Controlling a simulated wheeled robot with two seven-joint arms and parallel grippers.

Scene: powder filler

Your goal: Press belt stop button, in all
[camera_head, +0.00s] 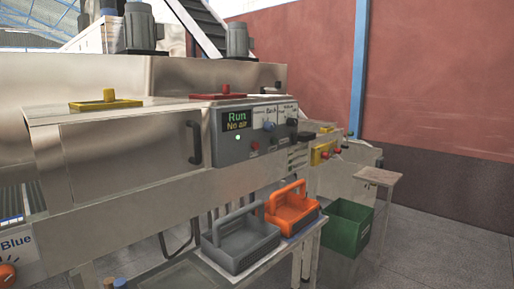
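A control panel (225,150) is on the front of the steel machine. Its dark display (236,121) reads "Run" and a second line that looks like "No air". A green light (237,137) shows below the display. A small red button (255,146) sits on the panel's lower part. A yellow box (318,155) with a red button (326,155) is on the machine front, right of the panel. I cannot tell which button is the belt stop; labels are too small to read. Neither of my grippers is in view.
A grey basket (240,243) and an orange basket (292,209) stand on a low bench below the panel. A green bin (347,228) stands right of them. The floor (450,255) at the right is clear. A panel marked "Blue" (18,245) is at lower left.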

